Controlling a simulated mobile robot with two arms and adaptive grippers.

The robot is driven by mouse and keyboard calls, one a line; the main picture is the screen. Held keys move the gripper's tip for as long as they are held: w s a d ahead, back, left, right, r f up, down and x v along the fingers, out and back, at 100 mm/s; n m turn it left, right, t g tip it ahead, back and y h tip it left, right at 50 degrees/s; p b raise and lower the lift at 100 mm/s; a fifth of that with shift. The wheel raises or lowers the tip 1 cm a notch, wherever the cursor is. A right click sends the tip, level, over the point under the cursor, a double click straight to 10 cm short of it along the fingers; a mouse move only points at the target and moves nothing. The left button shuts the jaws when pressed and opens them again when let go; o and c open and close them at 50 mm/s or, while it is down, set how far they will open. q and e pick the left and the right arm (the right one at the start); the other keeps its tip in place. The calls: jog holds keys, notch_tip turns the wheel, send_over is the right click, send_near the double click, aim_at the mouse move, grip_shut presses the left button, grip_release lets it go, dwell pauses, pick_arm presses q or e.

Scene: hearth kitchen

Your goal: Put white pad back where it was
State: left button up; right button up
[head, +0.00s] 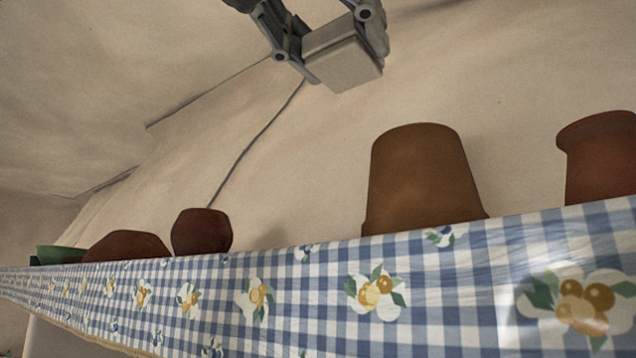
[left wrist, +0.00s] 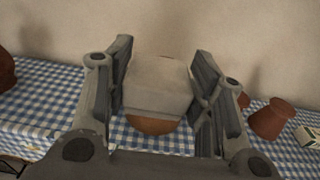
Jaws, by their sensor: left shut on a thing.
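The white pad (head: 343,62) is a pale, thick, box-like block at the top of the head view. My left gripper (head: 348,54) is shut on it, with one finger on each side. In the left wrist view the pad (left wrist: 158,84) sits between the two fingers, above the checked cloth. It hides most of a brown round thing (left wrist: 152,126) beneath it. In the head view the pad is up in front of the plain wall, apart from the shelf. My right gripper is in neither view.
A shelf with a blue-and-white checked cloth (head: 320,285) runs across the head view. On it stand an upturned brown pot (head: 422,180), a reddish pot (head: 602,160), small dark red pots (head: 201,232) and a green bowl (head: 60,254). Cloth between the pots is bare.

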pick_arm(q)
jog(key=w+f+p, duration=0.1)
jog(key=w+f, duration=0.1)
jog(key=f, duration=0.1)
jog(key=w+a+f, duration=0.1)
jog(key=w+f, duration=0.2)
jog(key=w+f+p, duration=0.1)
jog(key=w+f, duration=0.2)
jog(key=shift+w+a+p, duration=0.1)
jog(key=shift+a+p, duration=0.15)
jog(key=shift+p, duration=0.1)
jog(key=shift+a+f, duration=0.1)
jog(key=shift+f, duration=0.55)
jog(key=shift+f, duration=0.1)
jog(key=shift+f+b, duration=0.55)
jog(key=shift+b, duration=0.1)
jog(key=o, duration=1.1)
jog(key=shift+c, duration=0.2)
